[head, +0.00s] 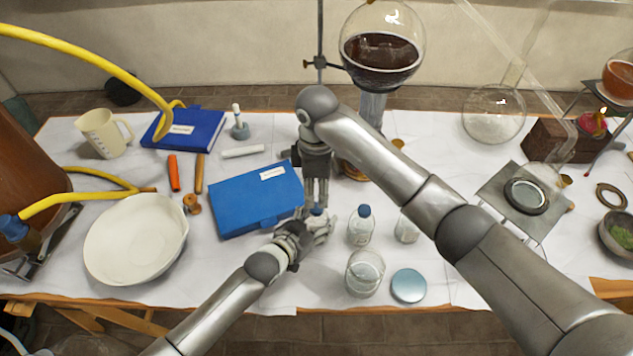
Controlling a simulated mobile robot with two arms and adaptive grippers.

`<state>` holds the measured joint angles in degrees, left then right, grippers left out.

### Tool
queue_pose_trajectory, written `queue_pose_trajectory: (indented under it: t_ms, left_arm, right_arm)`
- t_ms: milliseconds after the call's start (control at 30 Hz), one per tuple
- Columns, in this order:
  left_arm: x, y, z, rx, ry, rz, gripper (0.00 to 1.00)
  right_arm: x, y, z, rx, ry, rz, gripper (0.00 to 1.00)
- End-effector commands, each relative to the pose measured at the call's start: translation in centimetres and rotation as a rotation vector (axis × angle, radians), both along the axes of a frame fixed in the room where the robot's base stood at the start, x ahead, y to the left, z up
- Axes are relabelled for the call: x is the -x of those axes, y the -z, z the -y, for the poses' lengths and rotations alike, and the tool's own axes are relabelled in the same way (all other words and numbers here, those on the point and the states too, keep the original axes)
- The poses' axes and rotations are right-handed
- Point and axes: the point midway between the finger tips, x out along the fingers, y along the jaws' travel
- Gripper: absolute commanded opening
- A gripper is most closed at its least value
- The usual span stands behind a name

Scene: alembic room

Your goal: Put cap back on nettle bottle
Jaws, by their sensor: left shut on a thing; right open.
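My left gripper (322,228) is shut on a small, mostly hidden bottle near the front middle of the table. A bit of blue (317,211), which looks like a cap, shows at its top. My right gripper (317,203) points straight down, open, directly above that blue top. I cannot tell whether its fingertips touch it. A clear bottle with a blue cap (361,228) stands upright to the right. Another small clear bottle (407,230) stands farther right, its top partly behind my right arm. The labels are too small to read, so I cannot tell which is nettle.
A glass jar (365,275) and a round blue lid (408,286) are near the front edge. A blue case (255,200) lies just left of my grippers. A white bowl (135,240) sits farther left. A flask of dark liquid (382,55) stands behind.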

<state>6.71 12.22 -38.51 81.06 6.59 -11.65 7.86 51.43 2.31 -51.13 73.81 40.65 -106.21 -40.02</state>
Motion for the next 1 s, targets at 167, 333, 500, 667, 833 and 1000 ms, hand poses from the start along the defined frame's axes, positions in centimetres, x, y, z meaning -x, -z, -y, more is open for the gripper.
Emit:
queue_pose_trajectory:
  t_ms: [167,333,500,667,833,1000]
  left_arm:
    - [0.0,0.0,0.0,-0.001,0.000,-0.001,0.00]
    - [0.0,0.0,0.0,0.000,0.000,0.000,0.00]
    - [0.0,0.0,0.0,0.000,0.000,0.000,0.00]
    - [0.0,0.0,0.0,0.000,0.000,0.000,0.00]
    - [0.0,0.0,0.0,0.000,0.000,0.000,0.00]
    - [0.0,0.0,0.0,0.000,0.000,0.000,0.00]
  right_arm:
    - [0.1,3.0,0.1,0.002,0.002,-0.003,0.46]
    - [0.0,5.2,0.0,0.001,0.001,-0.001,0.46]
    - [0.0,6.3,0.0,0.001,0.001,0.000,0.46]
    - [0.0,6.5,0.0,0.001,0.001,0.001,0.46]
    - [0.0,6.5,0.0,0.001,0.001,0.001,0.42]
    - [0.0,6.4,0.0,0.001,0.001,0.001,0.20]
